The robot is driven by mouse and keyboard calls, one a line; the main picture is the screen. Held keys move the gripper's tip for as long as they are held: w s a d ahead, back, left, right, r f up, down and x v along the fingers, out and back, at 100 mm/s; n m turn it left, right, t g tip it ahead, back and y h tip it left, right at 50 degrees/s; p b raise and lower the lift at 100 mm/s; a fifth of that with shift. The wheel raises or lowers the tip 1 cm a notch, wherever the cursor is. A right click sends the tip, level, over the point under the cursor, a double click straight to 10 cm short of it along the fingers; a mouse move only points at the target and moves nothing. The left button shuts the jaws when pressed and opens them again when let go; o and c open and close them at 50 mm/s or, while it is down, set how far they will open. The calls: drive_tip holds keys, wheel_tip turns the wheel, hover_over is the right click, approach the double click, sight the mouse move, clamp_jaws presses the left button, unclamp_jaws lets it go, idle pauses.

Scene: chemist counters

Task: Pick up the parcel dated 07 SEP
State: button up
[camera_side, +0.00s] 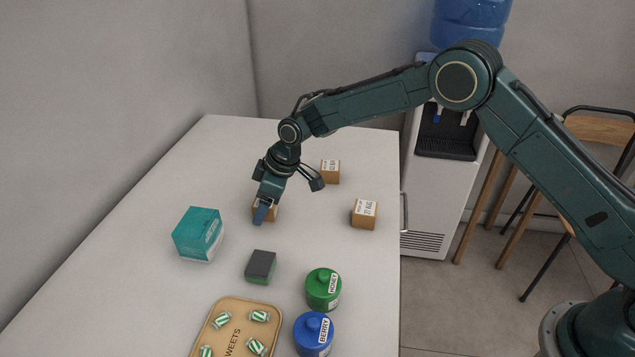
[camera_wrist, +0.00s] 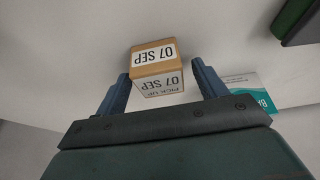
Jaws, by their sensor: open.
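The parcel dated 07 SEP (camera_wrist: 155,54) is a small brown box with a white label, read upside down in the wrist view. It also shows in the side view (camera_side: 273,213), partly hidden by my gripper. My gripper (camera_side: 264,208) points down at this parcel. In the wrist view my gripper (camera_wrist: 160,72) is open, with one blue finger on each side of the parcel and gaps visible between. Two other labelled brown parcels stand on the counter, one farther back (camera_side: 330,177) and one to the right (camera_side: 364,220); their dates are too small to read surely.
A teal-and-white box (camera_side: 198,235) stands left of my gripper. The counter (camera_side: 235,150) is clear behind.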

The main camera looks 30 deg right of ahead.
idle(0.3)
drive_tip(key=c, duration=1.1)
drive_tip(key=shift+r, duration=0.1)
wheel_tip(320, 180, up, 20)
idle(0.6)
